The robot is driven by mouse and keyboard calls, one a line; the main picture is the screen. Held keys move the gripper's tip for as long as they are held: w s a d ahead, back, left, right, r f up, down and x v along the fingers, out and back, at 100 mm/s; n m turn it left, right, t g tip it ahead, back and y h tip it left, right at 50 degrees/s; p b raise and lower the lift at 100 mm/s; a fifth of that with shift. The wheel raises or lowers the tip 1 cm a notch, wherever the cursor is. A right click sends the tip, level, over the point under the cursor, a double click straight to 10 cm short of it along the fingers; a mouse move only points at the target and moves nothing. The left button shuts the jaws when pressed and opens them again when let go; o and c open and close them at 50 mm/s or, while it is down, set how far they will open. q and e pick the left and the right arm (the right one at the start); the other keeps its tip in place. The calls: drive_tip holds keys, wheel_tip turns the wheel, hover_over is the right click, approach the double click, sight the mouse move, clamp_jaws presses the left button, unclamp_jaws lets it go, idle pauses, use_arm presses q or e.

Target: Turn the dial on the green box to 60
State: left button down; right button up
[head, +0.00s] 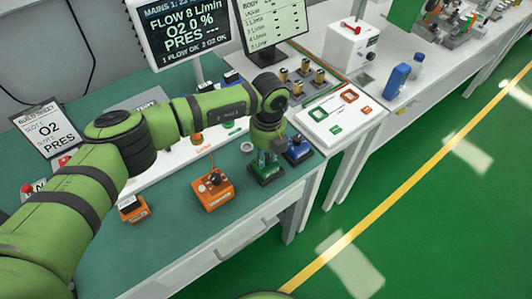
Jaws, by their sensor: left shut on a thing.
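The dark green box (267,177) sits on the teal table top near the front edge, between an orange box and a blue box. My left gripper (264,160) points down onto the top of the green box. It is shut on the dial, which the fingers hide. I cannot read the dial's setting. A dark monitor (185,28) at the back reads FLOW 8 L/min, O2 0 %, PRES ---. My right gripper is not in view.
An orange box (213,193) with a black knob stands left of the green box, and a blue box (298,153) stands close on its right. A smaller orange box (133,209) is further left. A white board (340,112) with coloured outlines lies behind, right.

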use_arm(q)
drive_tip(key=shift+f+m+b, duration=0.2)
drive_tip(key=shift+m+b, duration=0.4)
drive_tip(key=shift+b, duration=0.3)
drive_tip(key=m+b, duration=1.2)
drive_tip(key=b, duration=0.2)
drive_tip(key=shift+m+b, duration=0.9)
drive_tip(key=shift+m, duration=0.1)
drive_tip(key=m+b, duration=0.2)
drive_tip(key=m, duration=0.1)
drive_tip(key=shift+r+m, duration=0.1)
drive_tip(key=shift+m, duration=0.3)
drive_tip(key=m+b, duration=0.1)
drive_tip(key=m, duration=0.2)
drive_tip(key=shift+r+h, duration=0.1)
drive_tip(key=shift+h, duration=0.2)
drive_tip(key=m, duration=0.3)
drive_tip(key=shift+b, duration=0.3)
drive_tip(key=shift+m, duration=1)
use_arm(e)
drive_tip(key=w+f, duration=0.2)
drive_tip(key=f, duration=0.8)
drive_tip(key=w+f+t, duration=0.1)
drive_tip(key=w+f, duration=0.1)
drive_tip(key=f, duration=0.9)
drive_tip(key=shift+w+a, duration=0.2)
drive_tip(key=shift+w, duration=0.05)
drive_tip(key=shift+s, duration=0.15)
